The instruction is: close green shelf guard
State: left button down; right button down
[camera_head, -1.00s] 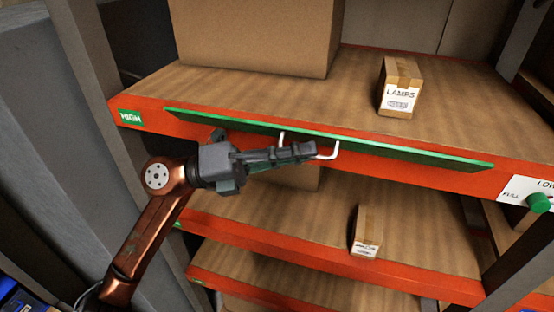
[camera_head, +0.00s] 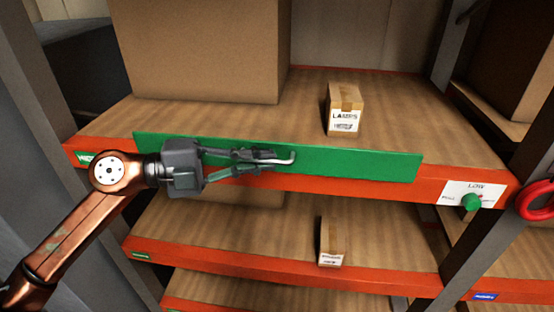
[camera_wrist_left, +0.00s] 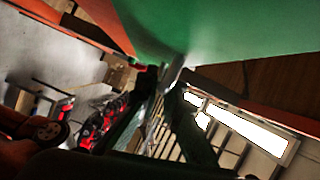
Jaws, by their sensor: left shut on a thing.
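The green shelf guard (camera_head: 350,162) is a long flat panel along the front edge of the top orange shelf. Its broad face shows to the head camera, and its upper edge stands above the shelf edge. It fills the top of the left wrist view (camera_wrist_left: 230,30). A white handle (camera_head: 291,158) sticks out from its face. My left gripper (camera_head: 268,158) is shut on the handle, coming in from the left. The fingers hide part of the handle. In the left wrist view the fingers (camera_wrist_left: 170,95) meet at the handle just below the panel. My right gripper is not in view.
A large cardboard box (camera_head: 200,50) and a small LAMPS box (camera_head: 344,108) stand on the top shelf behind the guard. A green knob (camera_head: 471,202) sits by a LOW label at right. A red hook-shaped part (camera_head: 535,200) is at the far right.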

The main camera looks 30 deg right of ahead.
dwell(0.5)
pick_arm(q)
jog(key=c, duration=2.1)
grip_release()
jog(key=shift+d, duration=0.1)
jog(key=shift+w+a, duration=0.1)
jog(key=shift+a, duration=0.15)
jog(key=v, duration=1.1)
jog(key=shift+a, duration=0.3)
jog(key=shift+r, duration=0.1)
jog(key=shift+d, duration=0.1)
